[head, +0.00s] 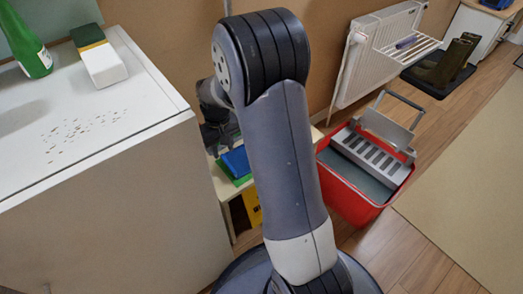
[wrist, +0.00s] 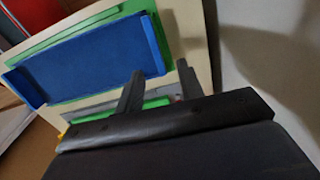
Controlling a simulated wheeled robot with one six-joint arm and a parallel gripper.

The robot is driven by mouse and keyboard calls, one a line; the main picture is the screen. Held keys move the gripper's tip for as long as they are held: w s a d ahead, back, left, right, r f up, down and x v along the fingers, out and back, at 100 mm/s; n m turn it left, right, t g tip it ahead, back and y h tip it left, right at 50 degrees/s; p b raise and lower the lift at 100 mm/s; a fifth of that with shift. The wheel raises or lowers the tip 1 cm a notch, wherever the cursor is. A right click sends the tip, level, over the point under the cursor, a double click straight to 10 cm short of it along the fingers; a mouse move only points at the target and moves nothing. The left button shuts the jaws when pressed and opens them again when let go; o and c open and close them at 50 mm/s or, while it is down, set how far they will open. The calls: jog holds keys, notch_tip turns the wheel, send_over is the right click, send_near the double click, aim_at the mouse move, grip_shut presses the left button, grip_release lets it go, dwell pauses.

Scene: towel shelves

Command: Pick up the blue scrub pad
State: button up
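In the head view my gripper (head: 218,135) is dark and partly hidden, just above the shelf.
A white cabinet (head: 110,190) stands close on the left, with a green bottle (head: 33,58), a green-and-white block (head: 102,62) and crumbs (head: 70,135) on top. A red bucket (head: 345,200) with a wringer stands right of my arm. A radiator (head: 365,60) is behind it.

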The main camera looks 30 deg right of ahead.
aim_at(226, 160)
notch_tip(226, 160, down, 5)
jog(key=b, duration=0.3)
jog(key=shift+w+d+f, duration=0.1)
jog(key=shift+d+f, duration=0.05)
jog(key=shift+c, duration=0.4)
grip_shut()
